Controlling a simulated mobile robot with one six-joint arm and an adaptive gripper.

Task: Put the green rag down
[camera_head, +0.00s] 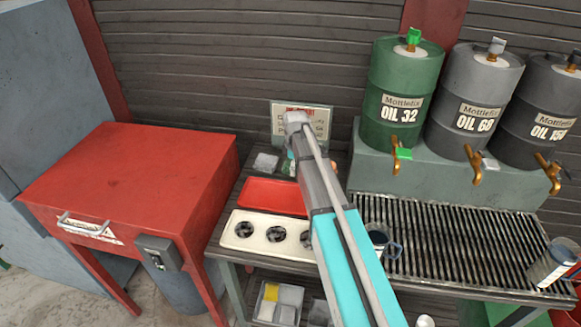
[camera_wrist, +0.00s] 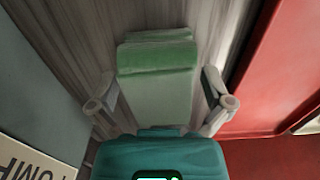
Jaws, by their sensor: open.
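The green rag (camera_wrist: 158,58) lies folded on the grey wooden bench top in the wrist view. My gripper (camera_wrist: 160,108) is open, with one finger on either side of the rag's near part and a gap at each side. The rag seems to rest on the bench, and neither finger touches it. In the head view my arm hides nearly all of the rag, and my gripper (camera_head: 294,152) is over the back of the bench, beside the red tray (camera_head: 272,196).
A grey folded cloth (camera_head: 265,162) lies left of my gripper. A sign (camera_head: 300,118) stands behind it. Oil drums (camera_head: 405,90) stand at right above a grate (camera_head: 465,240). A red cabinet (camera_head: 135,180) is at left.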

